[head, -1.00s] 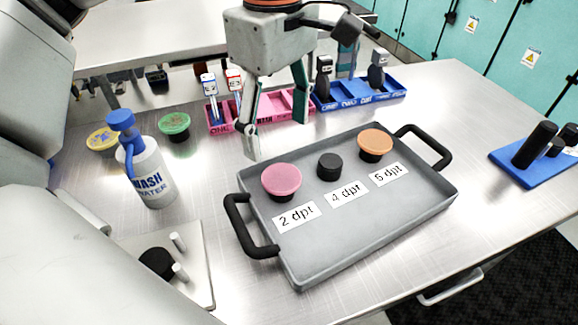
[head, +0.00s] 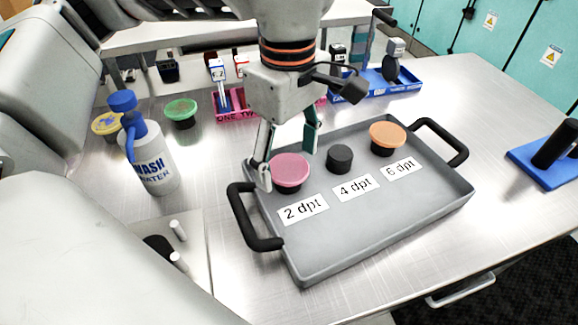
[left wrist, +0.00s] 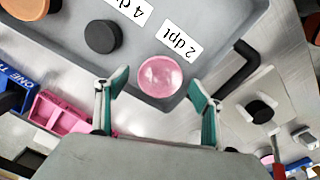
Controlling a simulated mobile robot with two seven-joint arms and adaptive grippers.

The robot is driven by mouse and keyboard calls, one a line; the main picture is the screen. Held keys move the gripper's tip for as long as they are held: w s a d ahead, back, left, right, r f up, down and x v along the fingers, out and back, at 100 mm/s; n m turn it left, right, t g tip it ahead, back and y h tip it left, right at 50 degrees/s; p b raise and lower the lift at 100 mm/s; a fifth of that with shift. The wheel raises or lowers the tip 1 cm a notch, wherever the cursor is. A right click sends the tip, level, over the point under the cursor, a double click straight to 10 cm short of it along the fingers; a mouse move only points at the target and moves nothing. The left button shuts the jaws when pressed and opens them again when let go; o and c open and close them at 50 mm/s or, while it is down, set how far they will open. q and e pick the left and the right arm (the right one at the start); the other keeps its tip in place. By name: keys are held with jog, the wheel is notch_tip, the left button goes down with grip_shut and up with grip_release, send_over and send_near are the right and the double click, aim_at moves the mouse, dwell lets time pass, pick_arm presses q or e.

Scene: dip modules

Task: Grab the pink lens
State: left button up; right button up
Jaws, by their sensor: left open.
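The pink lens (head: 290,168) is a round pink cap on a dark base in the grey tray (head: 345,245), behind the "2 dpt" label (head: 303,208). My left gripper (head: 288,168) is open and points down at the lens, with one finger on its left and the other behind it to the right. In the left wrist view the lens (left wrist: 160,76) lies just beyond and between the two green-padded fingertips (left wrist: 158,95). I cannot tell whether a finger touches it. My right gripper does not show.
A black piece (head: 339,158) and an orange lens (head: 387,137) stand to the right in the tray. The tray's left handle (head: 250,220) is close by. A wash bottle (head: 148,155), a green lens (head: 181,112) and a yellow one (head: 107,125) stand left. Pink and blue racks stand behind.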

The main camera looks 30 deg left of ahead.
pick_arm(q)
jog(key=c, duration=0.9)
jog(key=shift+c, duration=0.5)
jog(key=shift+r, duration=0.15)
